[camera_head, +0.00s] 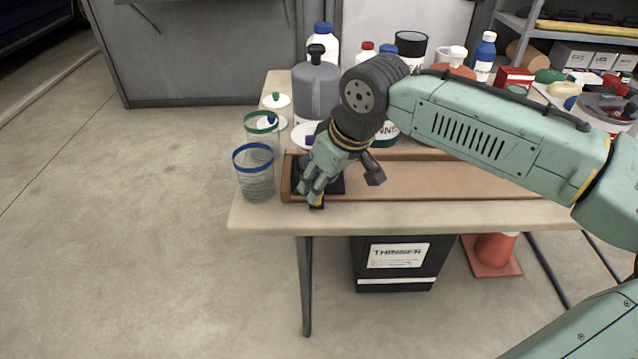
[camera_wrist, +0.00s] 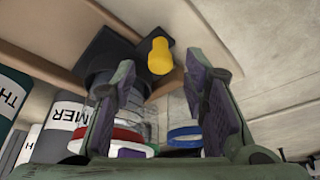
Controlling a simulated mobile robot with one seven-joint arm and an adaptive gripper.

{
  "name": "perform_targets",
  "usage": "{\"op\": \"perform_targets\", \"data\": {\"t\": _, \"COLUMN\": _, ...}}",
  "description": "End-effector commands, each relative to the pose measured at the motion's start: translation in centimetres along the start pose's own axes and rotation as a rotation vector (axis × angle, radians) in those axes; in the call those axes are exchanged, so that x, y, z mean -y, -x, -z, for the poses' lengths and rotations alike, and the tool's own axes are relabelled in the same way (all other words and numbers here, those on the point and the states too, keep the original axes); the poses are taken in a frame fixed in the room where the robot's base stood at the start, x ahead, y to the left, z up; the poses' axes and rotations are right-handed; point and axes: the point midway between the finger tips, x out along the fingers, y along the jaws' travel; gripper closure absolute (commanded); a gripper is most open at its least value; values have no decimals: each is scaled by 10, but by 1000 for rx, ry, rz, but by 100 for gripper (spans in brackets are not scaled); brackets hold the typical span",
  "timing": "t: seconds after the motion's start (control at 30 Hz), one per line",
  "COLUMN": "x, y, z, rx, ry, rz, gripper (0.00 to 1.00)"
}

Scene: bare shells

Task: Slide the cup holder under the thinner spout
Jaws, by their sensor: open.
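The black cup holder (camera_head: 333,185) sits at the left end of the long brown tray. Its yellow knob (camera_head: 319,201) points to the table's front edge. In the wrist view the holder (camera_wrist: 100,52) and yellow knob (camera_wrist: 159,56) appear beyond my fingers. My gripper (camera_head: 315,185) is open above the holder, with the knob between its fingers in the wrist view; contact cannot be told. A clear red-rimmed cup (camera_wrist: 112,138) appears near the holder. The dark green thinner container (camera_head: 385,134) stands behind the tray, right of the grey container (camera_head: 315,90). My arm hides the spouts.
The brown tray (camera_head: 450,180) is clear to the holder's right. Clear cups with blue (camera_head: 255,180) and green (camera_head: 262,125) rims stand left of it. White lids (camera_head: 275,101), several bottles and a cluttered right side line the table (camera_head: 400,215).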

Motion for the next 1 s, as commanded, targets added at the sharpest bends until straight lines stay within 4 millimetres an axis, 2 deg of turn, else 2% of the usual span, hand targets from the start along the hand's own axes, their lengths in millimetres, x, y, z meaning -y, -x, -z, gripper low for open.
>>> {"op": "perform_targets", "data": {"t": 0.2, "x": 0, "y": -17, "z": 0, "rx": 0, "ry": 2, "rz": 0, "gripper": 60}}
{"op": "perform_targets", "data": {"t": 0.47, "x": 0, "y": -18, "z": 0, "rx": -1, "ry": 2, "rz": 0, "gripper": 60}}
{"op": "perform_targets", "data": {"t": 1.0, "x": 0, "y": -18, "z": 0, "rx": -1, "ry": 2, "rz": 0, "gripper": 94}}
